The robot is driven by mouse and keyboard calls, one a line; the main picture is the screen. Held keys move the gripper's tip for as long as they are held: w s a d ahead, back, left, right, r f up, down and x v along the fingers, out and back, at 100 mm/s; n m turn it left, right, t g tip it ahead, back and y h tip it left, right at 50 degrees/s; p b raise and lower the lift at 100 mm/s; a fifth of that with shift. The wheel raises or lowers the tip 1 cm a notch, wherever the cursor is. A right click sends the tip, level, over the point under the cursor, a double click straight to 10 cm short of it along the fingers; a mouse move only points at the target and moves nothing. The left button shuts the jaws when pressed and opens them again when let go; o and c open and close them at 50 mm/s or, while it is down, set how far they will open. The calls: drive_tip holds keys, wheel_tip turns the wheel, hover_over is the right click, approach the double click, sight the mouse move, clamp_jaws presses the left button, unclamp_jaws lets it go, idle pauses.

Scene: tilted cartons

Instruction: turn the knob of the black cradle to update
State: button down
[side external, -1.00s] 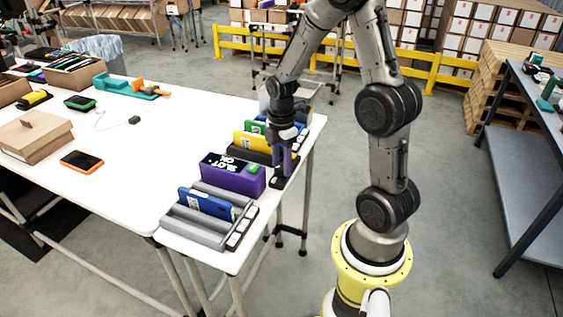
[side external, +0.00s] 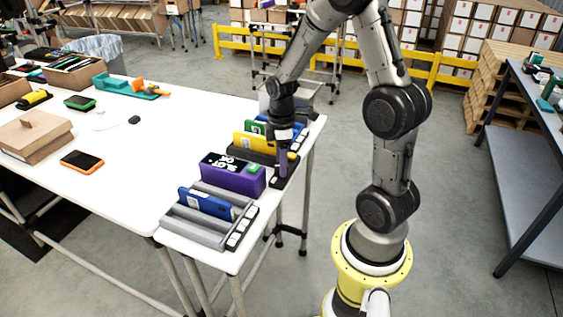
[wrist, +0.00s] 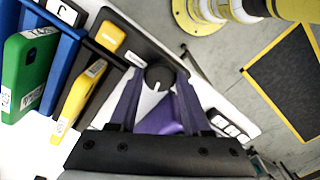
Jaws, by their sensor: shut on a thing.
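The black cradle (side external: 262,158) stands on the right part of the white table and holds a yellow slab (side external: 254,143). In the wrist view, its black panel (wrist: 132,44) carries a yellow block (wrist: 111,38) and a round black knob (wrist: 158,75) with a white pointer line. The line points toward my gripper's palm, the lower side of the picture. My gripper (wrist: 160,78) has its two purple fingers on either side of the knob, shut on it. In the side view, my gripper (side external: 283,170) points down at the cradle's right end, and the knob is hidden there.
A purple box (side external: 232,176) and a grey cradle with a blue slab (side external: 207,203) stand nearer the camera. Green (wrist: 29,70) and blue slabs stand beyond the black cradle. An orange-cased phone (side external: 82,160) and a cardboard box (side external: 35,135) lie further left.

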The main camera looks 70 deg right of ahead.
drive_tip(key=m, duration=1.2)
drive_tip(key=shift+r, duration=0.1)
drive_tip(key=shift+m, duration=0.3)
idle(0.3)
drive_tip(key=shift+c, duration=1.8)
unclamp_jaws()
wheel_tip(320, 180, up, 14)
